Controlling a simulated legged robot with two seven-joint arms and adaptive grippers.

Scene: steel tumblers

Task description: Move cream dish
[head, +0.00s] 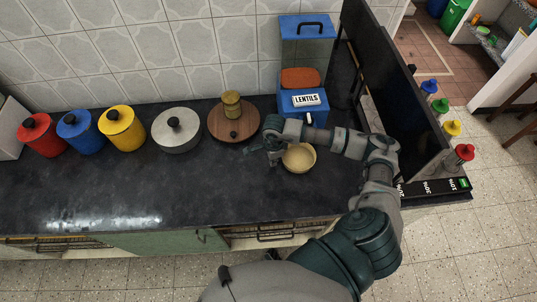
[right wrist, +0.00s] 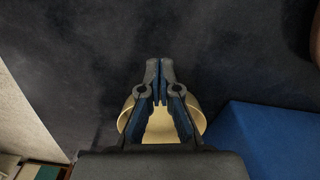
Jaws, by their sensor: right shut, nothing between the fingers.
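The cream dish (head: 300,158), a round shallow bowl, stands upright on the dark counter near the blue lentils container. My right gripper (head: 272,156) is at the dish's left side in the head view, fingers pointing down. In the right wrist view the right gripper (right wrist: 160,72) has its fingertips together with nothing between them. The dish (right wrist: 160,128) shows there behind and between the finger links, partly hidden by them. I cannot tell whether the gripper touches the dish. My left gripper is not in view.
The blue lentils container (head: 304,101) stands behind the dish. A dark upright panel (head: 400,85) rises at the right. The front-left counter is clear.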

